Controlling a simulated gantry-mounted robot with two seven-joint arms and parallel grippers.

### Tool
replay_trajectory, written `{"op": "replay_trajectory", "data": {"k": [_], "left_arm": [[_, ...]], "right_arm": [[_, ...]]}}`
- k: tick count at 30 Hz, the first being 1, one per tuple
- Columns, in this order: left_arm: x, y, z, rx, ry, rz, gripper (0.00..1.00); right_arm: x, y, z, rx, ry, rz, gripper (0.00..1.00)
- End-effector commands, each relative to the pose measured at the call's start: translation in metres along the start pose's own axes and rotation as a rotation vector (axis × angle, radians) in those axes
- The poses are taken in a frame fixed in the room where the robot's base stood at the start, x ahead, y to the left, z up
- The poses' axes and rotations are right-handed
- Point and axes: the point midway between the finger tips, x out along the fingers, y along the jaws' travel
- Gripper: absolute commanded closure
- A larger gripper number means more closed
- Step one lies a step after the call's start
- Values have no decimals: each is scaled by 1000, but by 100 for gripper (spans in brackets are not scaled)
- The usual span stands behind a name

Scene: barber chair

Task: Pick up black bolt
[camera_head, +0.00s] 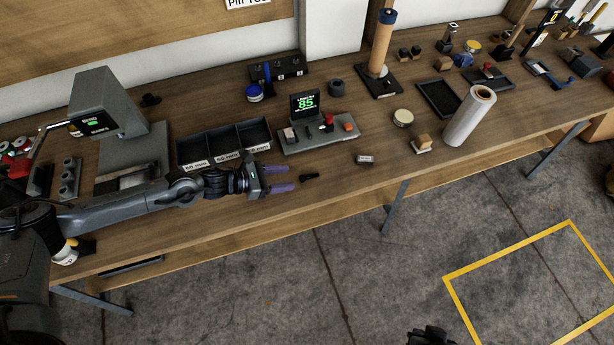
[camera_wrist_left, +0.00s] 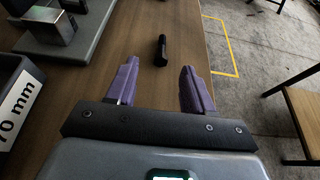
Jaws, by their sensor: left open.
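The black bolt (camera_head: 309,177) lies on its side on the wooden workbench near its front edge. It also shows in the left wrist view (camera_wrist_left: 161,50), just beyond the fingertips and roughly centred between them. My left gripper (camera_head: 290,177) is open and empty, with two purple fingers pointing at the bolt. It also shows in the left wrist view (camera_wrist_left: 159,69). The bolt is apart from both fingers.
A compartment tray with mm labels (camera_head: 224,143) stands behind my left gripper. A grey device with a green display (camera_head: 318,133) stands behind the bolt. A small metal piece (camera_head: 365,159) lies right of the bolt. Bare bench surrounds the bolt; the front edge is close.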

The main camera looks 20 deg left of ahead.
Motion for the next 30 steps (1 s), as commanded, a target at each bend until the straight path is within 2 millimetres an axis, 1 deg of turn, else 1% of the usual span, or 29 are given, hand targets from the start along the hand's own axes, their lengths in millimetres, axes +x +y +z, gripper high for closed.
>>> {"op": "replay_trajectory", "data": {"k": [3, 9, 13, 19, 27, 29, 30], "left_arm": [[17, -2, 0, -1, -2, -1, 48], [38, -2, -1, -1, -1, 0, 48], [44, -2, 0, 0, 0, 0, 48], [43, -2, -1, -1, 0, 0, 48], [43, -2, -1, -1, 0, 0, 89], [43, -2, -1, -1, 0, 0, 98], [43, -2, -1, -1, 0, 0, 100]], "right_arm": [[2, 0, 0, 0, 0, 0, 100], [4, 0, 1, -2, 0, 1, 100], [4, 1, 1, -4, 0, 3, 100], [4, 1, 1, -5, 0, 4, 100], [4, 1, 1, -5, 1, 4, 100], [4, 1, 1, -5, 1, 4, 100], [4, 1, 1, -5, 1, 4, 100]]}}
